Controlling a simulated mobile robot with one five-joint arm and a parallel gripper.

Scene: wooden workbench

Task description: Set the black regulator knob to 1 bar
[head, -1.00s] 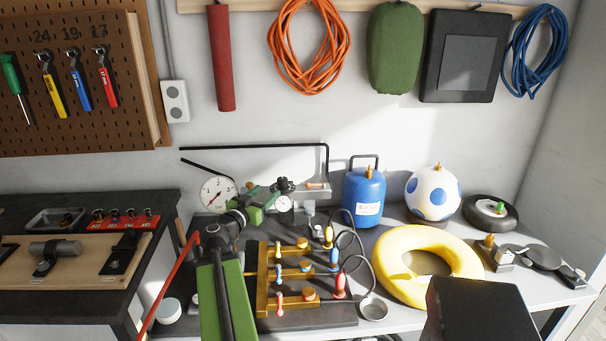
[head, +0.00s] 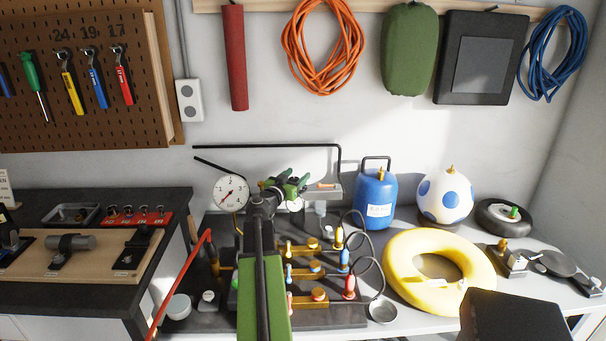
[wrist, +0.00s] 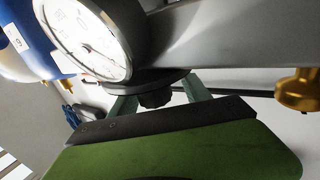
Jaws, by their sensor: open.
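The black regulator knob (wrist: 155,98) shows in the wrist view below a round white gauge (wrist: 88,38). The tips of my green gripper (wrist: 158,100) stand apart on either side of it; contact cannot be told. In the head view my gripper (head: 287,186) is at the regulator, and the arm hides most of it. The small gauge (head: 296,204) shows partly behind the gripper. A larger dial (head: 230,193) marked 1, 2, 3 stands left of the gripper. I cannot read the knob's setting.
A blue tank (head: 376,200) stands right of the regulator. Brass valves (head: 313,243) with coloured fittings and black hoses lie in front. A yellow ring (head: 395,288), spotted ball (head: 444,196) and small wheel (head: 503,216) are further right. A red bar (head: 180,283) slants at the left.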

